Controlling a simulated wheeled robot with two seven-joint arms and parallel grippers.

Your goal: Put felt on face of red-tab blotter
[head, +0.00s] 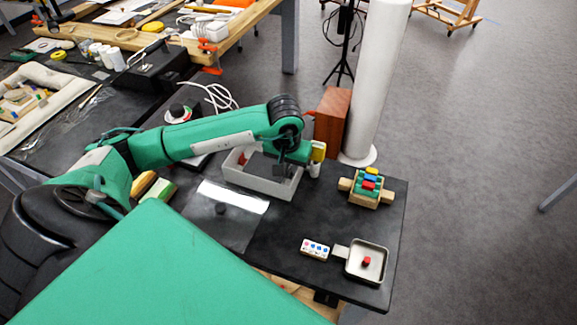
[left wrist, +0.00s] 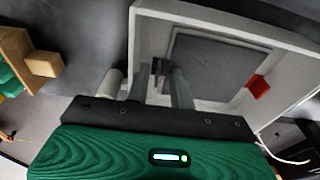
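A dark grey square pad (head: 266,166), which looks like the felt, lies in a pale grey tray (head: 240,178). It also shows in the left wrist view (left wrist: 215,65). My left gripper (head: 282,172) points down at the tray's right part. In the left wrist view its fingers (left wrist: 160,75) stand close together at the pad's edge, with a small dark piece between the tips. I cannot tell whether they grip it. A wooden holder (head: 376,203) at the right carries green pieces with coloured tabs, including a red tab (head: 369,186), likely the red-tab blotter. My right gripper is not seen.
A small red piece (left wrist: 258,85) sits by the tray's inner wall. A yellow-topped bottle (head: 318,152) stands close beside my left gripper. A metal dish (head: 383,247) with a red knob and a dotted white block (head: 315,248) lie at the front right. Bare table lies between.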

